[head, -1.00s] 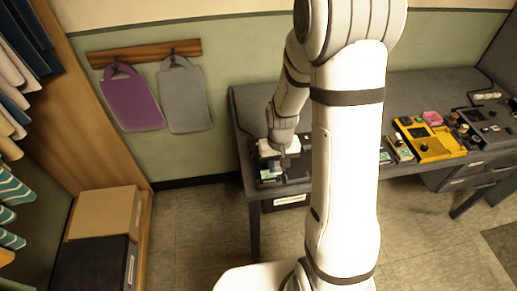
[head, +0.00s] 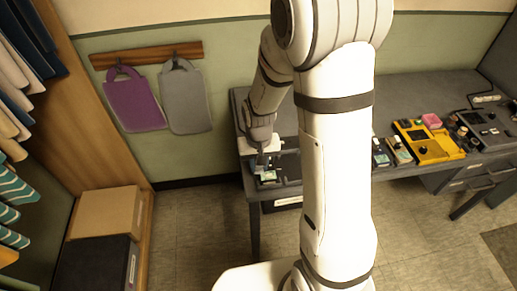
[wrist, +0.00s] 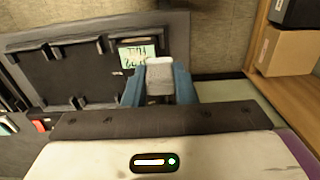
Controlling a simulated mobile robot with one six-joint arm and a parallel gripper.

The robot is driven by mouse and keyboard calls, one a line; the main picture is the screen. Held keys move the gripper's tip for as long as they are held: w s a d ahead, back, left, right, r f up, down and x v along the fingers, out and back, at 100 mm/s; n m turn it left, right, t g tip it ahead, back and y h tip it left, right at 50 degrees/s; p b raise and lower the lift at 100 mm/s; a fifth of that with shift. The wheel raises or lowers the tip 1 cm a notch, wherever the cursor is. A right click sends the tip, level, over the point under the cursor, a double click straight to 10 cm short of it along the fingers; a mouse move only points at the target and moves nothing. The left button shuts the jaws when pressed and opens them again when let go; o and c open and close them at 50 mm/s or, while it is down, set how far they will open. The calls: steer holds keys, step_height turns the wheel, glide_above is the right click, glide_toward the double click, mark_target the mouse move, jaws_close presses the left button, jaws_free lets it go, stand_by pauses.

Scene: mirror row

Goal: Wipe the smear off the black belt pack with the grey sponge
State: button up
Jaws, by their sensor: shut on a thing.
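My gripper (wrist: 160,84) shows in the wrist view with two blue fingers shut on a pale grey block, the grey sponge (wrist: 159,78). In the head view my gripper (head: 264,158) is low over the left end of the dark table. A flat black tray (wrist: 75,92) lies beside and beyond the fingers, with a pale green note (wrist: 138,52) with dark writing at its corner. The tray shows in the head view (head: 292,170), partly behind my arm. I cannot make out the black belt pack or a smear for certain. Contact below the sponge is hidden.
On the dark table (head: 410,92) stand a yellow device (head: 437,146), small dark packs (head: 381,153) and a pink block (head: 431,120). Cardboard and black boxes (head: 107,215) stand at left. Purple (head: 135,103) and grey bags hang on the wall.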

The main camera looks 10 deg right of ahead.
steer(key=shift+r+p, duration=1.55)
steer(key=shift+r, duration=1.05)
